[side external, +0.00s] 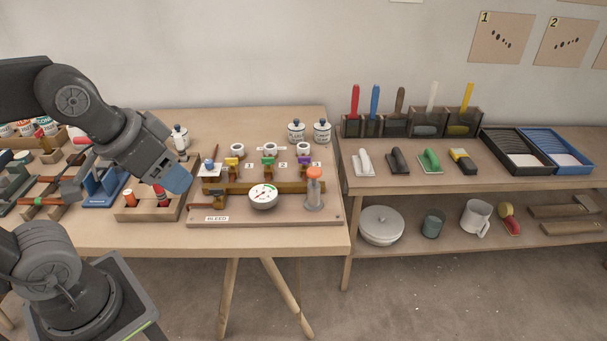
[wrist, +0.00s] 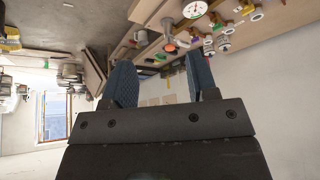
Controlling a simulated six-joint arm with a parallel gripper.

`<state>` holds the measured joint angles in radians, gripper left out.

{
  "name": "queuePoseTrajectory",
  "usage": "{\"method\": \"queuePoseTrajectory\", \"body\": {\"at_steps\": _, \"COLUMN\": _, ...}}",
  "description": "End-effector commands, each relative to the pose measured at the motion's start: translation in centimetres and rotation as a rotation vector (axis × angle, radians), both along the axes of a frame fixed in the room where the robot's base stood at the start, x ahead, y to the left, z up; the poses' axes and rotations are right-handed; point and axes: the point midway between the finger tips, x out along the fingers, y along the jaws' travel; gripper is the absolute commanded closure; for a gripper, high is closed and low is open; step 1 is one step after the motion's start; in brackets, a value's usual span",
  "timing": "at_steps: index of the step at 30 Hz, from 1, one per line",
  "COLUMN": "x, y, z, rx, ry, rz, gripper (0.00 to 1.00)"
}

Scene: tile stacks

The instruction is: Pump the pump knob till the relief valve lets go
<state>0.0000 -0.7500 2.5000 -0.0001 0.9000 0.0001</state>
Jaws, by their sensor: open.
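The likely pump knob, an orange cap (side external: 314,172) on a clear upright cylinder, stands at the right end of the wooden rig board (side external: 275,217). The orange cap also shows in the wrist view (wrist: 170,47), beyond the fingertips. A round white gauge (side external: 263,196) with a red needle sits left of it, also in the wrist view (wrist: 192,9). A "BLEED" label (side external: 217,218) is at the board's front left. My gripper (side external: 178,180) is left of the board, above a wooden box, well apart from the orange cap. Its blue fingers (wrist: 160,70) are open and empty. I cannot tell which part is the relief valve.
Yellow, green and purple valve handles (side external: 269,160) stand behind the gauge. White jars (side external: 296,130) are at the back. The wooden box (side external: 146,212) with red-topped pieces lies below my gripper. The table's front strip is clear.

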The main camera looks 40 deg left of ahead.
Motion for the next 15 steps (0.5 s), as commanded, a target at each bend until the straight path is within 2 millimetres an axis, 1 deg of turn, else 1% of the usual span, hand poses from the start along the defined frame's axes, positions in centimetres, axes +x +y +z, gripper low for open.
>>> {"method": "queuePoseTrajectory", "body": {"at_steps": 2, "x": 0.0, "y": 0.0, "z": 0.0, "rx": 0.000, "ry": 0.000, "rz": 0.000, "gripper": 0.47}}
{"method": "queuePoseTrajectory", "body": {"at_steps": 5, "x": 0.1, "y": 0.0, "z": 0.1, "rx": -0.001, "ry": 0.001, "rz": 0.002, "gripper": 0.55}}
{"method": "queuePoseTrajectory", "body": {"at_steps": 8, "x": 0.7, "y": 0.0, "z": 0.5, "rx": -0.008, "ry": 0.011, "rz": 0.016, "gripper": 0.65}}
{"method": "queuePoseTrajectory", "body": {"at_steps": 11, "x": 2.2, "y": 0.0, "z": 1.6, "rx": -0.024, "ry": 0.034, "rz": 0.049, "gripper": 0.74}}
{"method": "queuePoseTrajectory", "body": {"at_steps": 14, "x": 4.5, "y": 0.0, "z": 2.8, "rx": -0.048, "ry": 0.068, "rz": 0.101, "gripper": 0.84}}
{"method": "queuePoseTrajectory", "body": {"at_steps": 15, "x": 5.6, "y": 0.0, "z": 3.3, "rx": -0.059, "ry": 0.083, "rz": 0.126, "gripper": 0.88}}
